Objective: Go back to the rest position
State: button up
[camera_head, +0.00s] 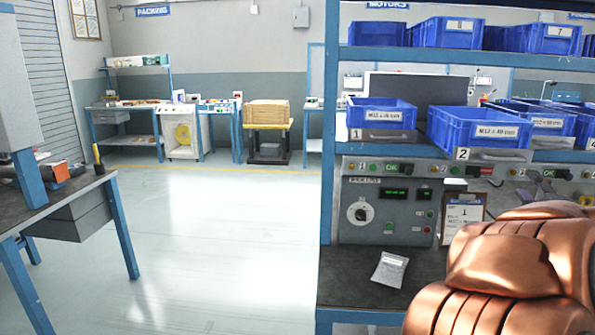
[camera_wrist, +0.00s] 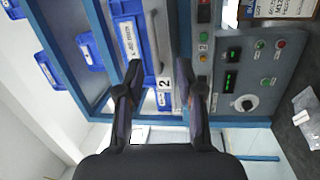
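My gripper (camera_wrist: 157,88) shows in the wrist view with its two dark fingers spread apart and nothing visible between the tips. Beyond the fingers is the shelf front with the label 2 and a blue bin (camera_wrist: 127,35), seen turned sideways. In the head view only my copper-coloured arm shows at the lower right; the gripper is out of that view. The blue bin numbered 2 (camera_head: 480,128) sits on the middle shelf, beside the blue bin numbered 1 (camera_head: 381,113).
A grey control panel (camera_head: 385,210) with a dial stands under the shelf. A clipboard (camera_head: 462,215) leans beside it, and a small white packet (camera_head: 390,269) lies on the dark bench (camera_head: 350,278). A table (camera_head: 75,195) stands at left. Open floor (camera_head: 215,240) lies between.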

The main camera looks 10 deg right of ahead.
jog(key=s+a+f+m+g+y, duration=0.2)
jog(key=a+f+m+g, duration=0.4)
jog(key=a+f, duration=0.4)
jog(key=s+a+f+m+g+y, duration=0.1)
jog(key=s+a+f+m+g, duration=0.2)
jog(key=a+f+m+g, duration=0.55)
jog(key=s+a+f+n+g+y, duration=0.2)
jog(key=s+a+f+g+y, duration=0.15)
jog(key=s+a, duration=0.75)
jog(key=s+a+f+n+g+y, duration=0.15)
jog(key=s+a+f, duration=0.5)
jog(key=a, duration=0.75)
notch_tip(320, 180, up, 15)
jog(key=s+p, duration=0.1)
jog(key=p, duration=1.1)
jog(key=shift+s+d+y+p, duration=0.15)
jog(key=shift+d+y+p, duration=0.05)
jog(key=shift+y+p, duration=0.2)
jog(key=shift+f, duration=0.15)
